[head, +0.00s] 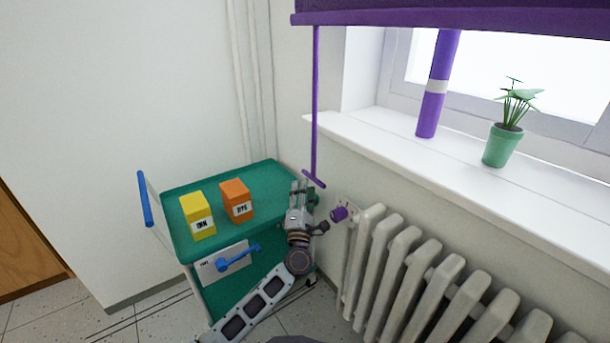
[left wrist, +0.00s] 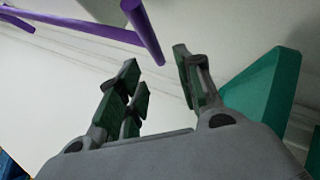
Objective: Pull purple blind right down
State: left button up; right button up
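The purple blind (head: 450,18) hangs across the top of the window, rolled mostly up. A thin purple pull rod (head: 315,100) drops from its left end to a short crossbar handle (head: 315,180). My left gripper (head: 305,188) is just below and beside this handle. In the left wrist view, the left gripper (left wrist: 157,72) is open, its dark green finger pads apart and nothing held. The crossbar handle (left wrist: 143,30) shows just beyond the fingertips, its near end lined up with the gap between them. My right gripper is not in view.
A green-topped cart (head: 270,175) with yellow (head: 198,216) and orange (head: 237,201) boxes stands left of my arm. A white radiator (head: 430,275) is at right, under the sill (head: 450,165) with a potted plant (head: 502,145) and purple tube (head: 434,100).

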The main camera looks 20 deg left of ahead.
aim_at(305, 173)
pick_arm(q)
jog(key=b+x, duration=0.1)
jog(key=x, duration=0.5)
jog(key=shift+w, duration=0.1)
jog(key=shift+w+a+r, duration=0.15)
jog(key=shift+w, duration=0.2)
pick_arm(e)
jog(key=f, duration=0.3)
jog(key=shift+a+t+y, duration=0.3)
pick_arm(q)
grip_shut()
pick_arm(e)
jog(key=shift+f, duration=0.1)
